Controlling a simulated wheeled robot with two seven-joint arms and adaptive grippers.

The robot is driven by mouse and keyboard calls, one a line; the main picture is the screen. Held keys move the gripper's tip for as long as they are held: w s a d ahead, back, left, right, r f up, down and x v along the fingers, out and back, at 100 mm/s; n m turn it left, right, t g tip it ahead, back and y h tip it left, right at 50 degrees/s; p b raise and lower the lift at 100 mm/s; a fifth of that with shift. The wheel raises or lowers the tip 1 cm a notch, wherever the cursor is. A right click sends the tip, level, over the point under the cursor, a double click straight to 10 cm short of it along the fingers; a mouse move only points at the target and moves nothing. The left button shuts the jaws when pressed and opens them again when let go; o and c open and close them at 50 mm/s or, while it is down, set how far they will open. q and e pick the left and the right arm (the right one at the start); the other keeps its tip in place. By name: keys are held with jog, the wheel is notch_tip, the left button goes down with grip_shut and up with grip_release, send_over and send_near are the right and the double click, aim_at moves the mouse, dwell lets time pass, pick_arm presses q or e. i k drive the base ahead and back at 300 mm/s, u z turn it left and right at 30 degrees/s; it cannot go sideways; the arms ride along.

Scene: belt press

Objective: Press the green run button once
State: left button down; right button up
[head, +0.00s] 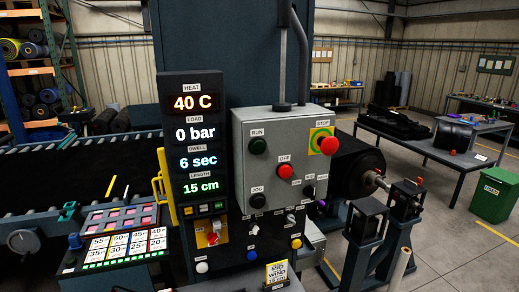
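The green run button (258,146) is on the upper left of a grey control box (270,172), under a label reading RUN. It looks dark green. A red OFF button (285,171) sits below and to its right. A large red STOP button (328,146) on a yellow and green plate is at the upper right of the box. A black button (257,201) is at the lower left of the box. Neither of my grippers shows in the head view, and nothing touches the run button.
A display (195,140) left of the box reads 40 C, 0 bar, 6 sec and 15 cm. A keypad panel (115,238) is at the lower left. A yellow handle (166,187) stands beside the display. A pipe (303,60) rises behind the box.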

aim_at(258, 147)
jog(key=u, duration=0.05)
jog(key=k, duration=0.5)
jog(key=u, duration=1.3)
jog(key=i, duration=0.85)
jog(key=z, duration=2.3)
